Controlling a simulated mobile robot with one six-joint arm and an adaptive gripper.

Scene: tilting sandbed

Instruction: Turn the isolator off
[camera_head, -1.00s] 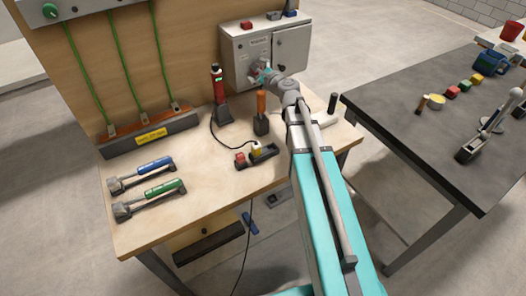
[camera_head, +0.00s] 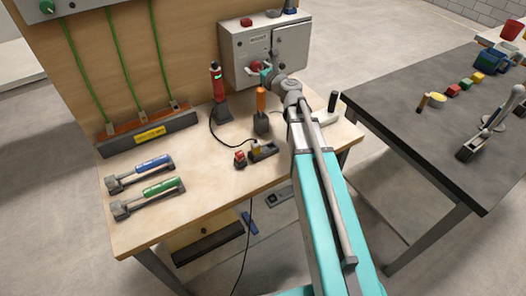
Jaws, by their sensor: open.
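The isolator is a grey box (camera_head: 236,50) at the back right of the wooden bench. Its front bears a white label (camera_head: 259,38) and, below it, a red knob (camera_head: 257,66). My gripper (camera_head: 262,71) is open in front of the lower middle of the box, close by the red knob and partly overlapping it. I cannot tell whether the fingers touch the knob. The knob's exact setting is too small to read. My wrist and arm hide part of the box's lower right.
A red and black tool (camera_head: 217,84) and an orange-handled tool (camera_head: 261,103) stand left of my arm. Blue (camera_head: 153,163) and green (camera_head: 160,187) handled tools lie at left. A dark table (camera_head: 410,108) stands right.

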